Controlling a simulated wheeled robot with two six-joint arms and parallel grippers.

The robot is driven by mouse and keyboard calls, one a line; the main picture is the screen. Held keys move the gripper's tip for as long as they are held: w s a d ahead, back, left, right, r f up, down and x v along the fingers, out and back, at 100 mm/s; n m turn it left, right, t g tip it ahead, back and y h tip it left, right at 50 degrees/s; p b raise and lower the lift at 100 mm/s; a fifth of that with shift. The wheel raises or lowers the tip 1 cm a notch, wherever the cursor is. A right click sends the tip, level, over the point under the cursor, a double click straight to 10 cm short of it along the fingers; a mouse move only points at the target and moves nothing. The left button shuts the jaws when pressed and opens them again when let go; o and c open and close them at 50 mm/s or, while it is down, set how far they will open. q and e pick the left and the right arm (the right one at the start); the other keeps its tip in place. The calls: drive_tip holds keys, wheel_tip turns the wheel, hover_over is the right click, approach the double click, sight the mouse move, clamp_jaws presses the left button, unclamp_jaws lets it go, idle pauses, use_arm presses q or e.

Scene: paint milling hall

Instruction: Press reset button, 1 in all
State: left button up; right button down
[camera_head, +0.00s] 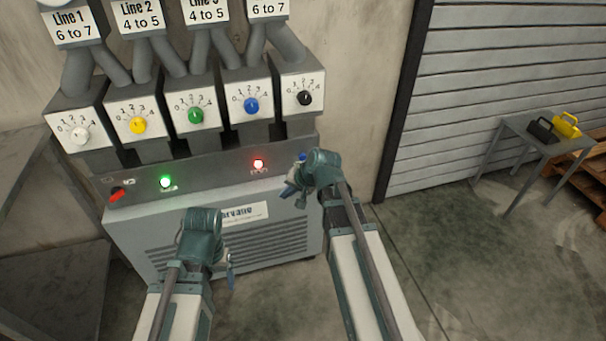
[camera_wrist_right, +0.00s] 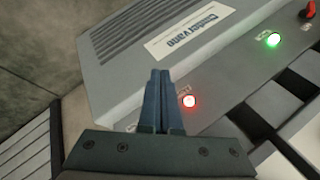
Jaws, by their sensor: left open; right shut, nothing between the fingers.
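The machine's control panel (camera_head: 210,169) carries a lit green light (camera_head: 165,182) and a lit red light (camera_head: 258,164), which also shows in the right wrist view (camera_wrist_right: 189,101). A small bright blue spot (camera_head: 301,156) shows on the panel's right part, partly behind my right gripper (camera_head: 289,187); I cannot tell if it is the reset button. In the wrist view the right gripper's fingers (camera_wrist_right: 160,80) are shut and empty, in front of the panel beside the red light. My left gripper (camera_head: 231,272) is open and low in front of the cabinet.
A red switch (camera_head: 117,194) sits at the panel's left end. Several coloured dials, such as the black one (camera_head: 304,98), stand above the panel. A side table (camera_head: 515,127) with a yellow and a black object stands at right. The floor between is clear.

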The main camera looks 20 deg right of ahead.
sight(303, 157)
use_arm(q)
wheel_tip(303, 157, down, 8)
drive_tip(key=b, duration=0.5)
drive_tip(key=shift+r+b, duration=0.2)
drive_tip(key=shift+b, duration=0.2)
use_arm(e)
drive_tip(key=w+d+f+m+t, duration=0.1)
drive_tip(key=w+d+f+m, duration=0.1)
drive_tip(key=d, duration=0.4)
drive_tip(key=w+d+f+m+t, duration=0.1)
drive_tip(key=w+d+m+t, duration=0.1)
drive_tip(key=d, duration=0.4)
drive_tip(key=shift+w+f+m+t+h, duration=0.35)
drive_tip(key=shift+w+m, duration=0.25)
drive_tip(key=shift+w, duration=0.1)
drive_tip(key=shift+w, duration=0.1)
drive_tip(key=shift+w+d, duration=0.2)
drive_tip(key=shift+w, duration=4.1)
drive_tip(key=shift+w, duration=0.15)
drive_tip(key=shift+w, duration=0.3)
